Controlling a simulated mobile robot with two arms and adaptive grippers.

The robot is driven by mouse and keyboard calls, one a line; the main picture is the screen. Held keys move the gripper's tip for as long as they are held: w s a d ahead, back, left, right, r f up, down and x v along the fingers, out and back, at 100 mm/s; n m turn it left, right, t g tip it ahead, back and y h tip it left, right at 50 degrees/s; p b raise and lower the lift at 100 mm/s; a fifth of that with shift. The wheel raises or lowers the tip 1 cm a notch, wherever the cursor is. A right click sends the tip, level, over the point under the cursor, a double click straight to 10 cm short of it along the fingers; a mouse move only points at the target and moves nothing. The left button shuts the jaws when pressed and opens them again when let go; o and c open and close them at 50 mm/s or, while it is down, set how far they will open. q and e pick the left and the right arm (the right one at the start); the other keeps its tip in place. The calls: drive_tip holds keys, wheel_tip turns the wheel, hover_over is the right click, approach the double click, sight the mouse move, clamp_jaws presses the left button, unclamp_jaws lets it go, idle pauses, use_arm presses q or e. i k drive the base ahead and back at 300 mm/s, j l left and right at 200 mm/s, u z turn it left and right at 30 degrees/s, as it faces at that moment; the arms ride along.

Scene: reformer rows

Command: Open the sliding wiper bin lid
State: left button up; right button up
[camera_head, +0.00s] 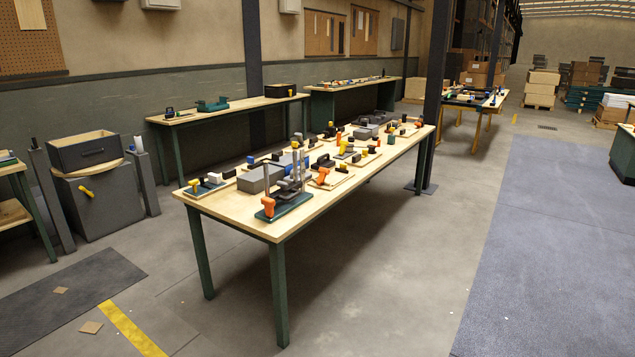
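A dark grey bin (108,205) stands on the floor at the left, by the wall. A yellow handle (86,191) sits on its front. A light wood board (126,166) shows at its top, and I cannot tell for sure if this is the sliding lid. A dark open-topped box (88,155) with a light rim and a front handle rests above the board and hides most of it. The bin's inside is not visible. Neither of my grippers is in view.
Grey posts flank the bin, left (52,200) and right (146,180). A long wooden workbench (262,226) with many tools and fixtures fills the middle. A dark mat (65,300) and yellow line (130,329) lie on open floor before the bin. A table edge (14,168) is far left.

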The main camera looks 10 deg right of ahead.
sight(364, 124)
drive_tip(key=i+l+z, duration=0.6)
drive_tip(key=i, duration=0.3)
drive_tip(key=i+l+z, duration=0.15)
drive_tip(key=i+z, duration=0.15)
drive_tip(key=i, duration=0.15)
drive_tip(key=i+z, duration=0.3)
drive_tip(key=i, duration=2.2)
drive_tip(key=i+u, duration=0.2)
drive_tip(key=i, duration=0.3)
drive_tip(key=i+l+u, duration=0.2)
drive_tip(key=i, duration=0.3)
drive_tip(key=i+l+u, duration=0.2)
drive_tip(key=i, duration=0.3)
drive_tip(key=i+l+u, duration=0.2)
drive_tip(key=i, duration=0.25)
drive_tip(key=l, duration=0.1)
